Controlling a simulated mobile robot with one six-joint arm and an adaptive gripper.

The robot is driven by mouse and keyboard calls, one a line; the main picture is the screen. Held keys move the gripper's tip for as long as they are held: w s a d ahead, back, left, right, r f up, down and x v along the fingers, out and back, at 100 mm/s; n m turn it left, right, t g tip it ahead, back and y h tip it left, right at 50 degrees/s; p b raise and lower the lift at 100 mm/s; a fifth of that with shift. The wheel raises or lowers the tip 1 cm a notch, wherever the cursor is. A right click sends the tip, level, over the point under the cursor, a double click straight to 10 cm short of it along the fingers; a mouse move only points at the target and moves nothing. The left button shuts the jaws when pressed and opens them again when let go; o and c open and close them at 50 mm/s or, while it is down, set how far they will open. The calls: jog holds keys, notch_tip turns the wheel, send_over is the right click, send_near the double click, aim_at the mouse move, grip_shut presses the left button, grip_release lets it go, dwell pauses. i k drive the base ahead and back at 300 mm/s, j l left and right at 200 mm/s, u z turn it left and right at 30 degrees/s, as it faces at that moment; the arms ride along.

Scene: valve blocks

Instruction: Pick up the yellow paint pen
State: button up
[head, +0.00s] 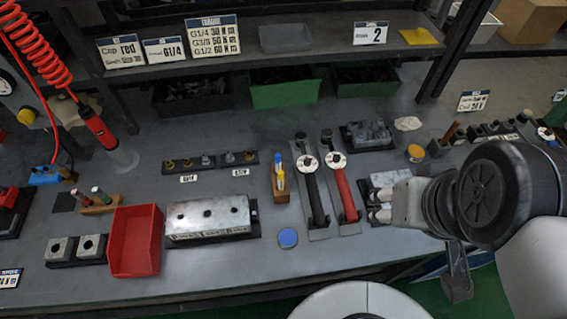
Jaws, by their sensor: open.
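The yellow paint pen (281,181) stands upright in a small wooden holder (280,197) near the middle of the bench. Another pen with blue and yellow on it (278,162) stands just behind it in the same holder. My gripper (373,206) is at the right side of the bench, fingers pointing left, open and with nothing seen between them. It is well to the right of the holder and not touching the pen. My wrist hides part of the bench's right side.
Two torque wrenches, one black (316,198) and one red (346,193), lie between the holder and my gripper. A metal valve block (208,217) and a red bin (135,243) are to the left. A blue disc (288,238) lies in front. A shelf (300,40) crosses the back.

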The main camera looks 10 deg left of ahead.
aim_at(281, 178)
jog(key=z, duration=0.45)
jog(key=u, duration=1.35)
jog(key=z, duration=0.5)
jog(key=j+z, duration=0.15)
jog(key=z, duration=0.8)
jog(key=j+z, duration=0.1)
jog(key=z, duration=0.4)
jog(key=k+j, duration=0.4)
jog(key=j, duration=0.2)
jog(key=k+j+z, duration=0.15)
jog(key=k+j, duration=0.3)
jog(key=j, duration=0.1)
